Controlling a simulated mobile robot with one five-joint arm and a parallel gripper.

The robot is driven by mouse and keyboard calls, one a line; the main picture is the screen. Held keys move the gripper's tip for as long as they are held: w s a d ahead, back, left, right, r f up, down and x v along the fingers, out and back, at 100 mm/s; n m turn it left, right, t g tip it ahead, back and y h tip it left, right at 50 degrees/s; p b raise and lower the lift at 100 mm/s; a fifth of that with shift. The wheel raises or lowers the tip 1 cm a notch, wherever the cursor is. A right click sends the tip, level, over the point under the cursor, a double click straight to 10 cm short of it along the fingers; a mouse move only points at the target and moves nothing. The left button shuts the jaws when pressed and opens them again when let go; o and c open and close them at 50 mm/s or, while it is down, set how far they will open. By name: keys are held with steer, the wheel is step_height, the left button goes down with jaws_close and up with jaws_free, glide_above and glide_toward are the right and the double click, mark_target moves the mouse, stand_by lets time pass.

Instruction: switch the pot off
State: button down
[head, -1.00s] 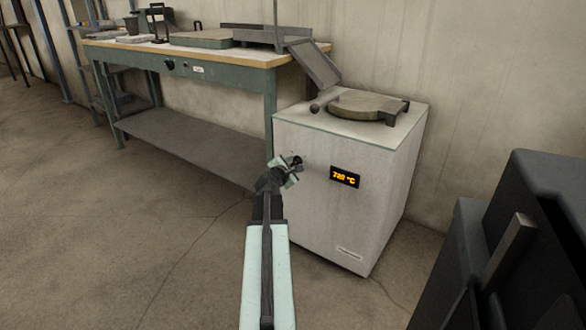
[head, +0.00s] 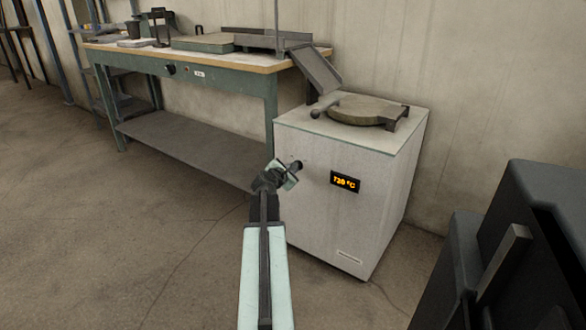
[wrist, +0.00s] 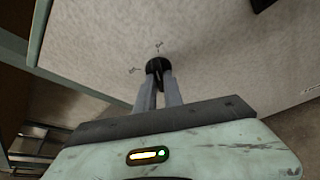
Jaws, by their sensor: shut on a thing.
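The pot is a white box-shaped furnace (head: 330,215) with a round lid (head: 368,108) on top. Its front display (head: 345,181) is lit orange and reads about 720 °C. A dark round knob (head: 297,165) sits on the front face, left of the display. My gripper (head: 290,172) is at the knob. In the wrist view the two fingers of my gripper (wrist: 159,92) are closed on the black knob (wrist: 158,66), with small marks on the panel around it. The fingers hide part of the knob, so its pointer cannot be read.
A workbench (head: 190,62) with trays and tools stands behind to the left. A grey chute-like plate (head: 316,70) rises beside the lid. A dark bulky object (head: 540,240) stands at the right front. The floor at left is clear.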

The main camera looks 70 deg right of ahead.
steer(key=shift+w+d+f+n+g+y+b, duration=0.15)
steer(key=shift+n+g+y+b, duration=0.1)
steer(key=shift+n+g, duration=1.25)
steer(key=shift+w+a+r+n+g+y+b, duration=0.1)
steer(key=shift+n+g+y+b, duration=0.2)
steer(key=shift+n+g, duration=1.15)
steer(key=shift+w+d+f+n+g+y+b, duration=0.2)
steer(key=shift+n+g, duration=0.45)
steer(key=shift+n, duration=1.6)
steer(key=shift+s+a+r, duration=0.1)
steer(key=shift+a+r, duration=0.05)
steer(key=shift+r, duration=0.05)
steer(key=c, duration=1.5)
jaws_free()
steer(key=shift+o, duration=0.2)
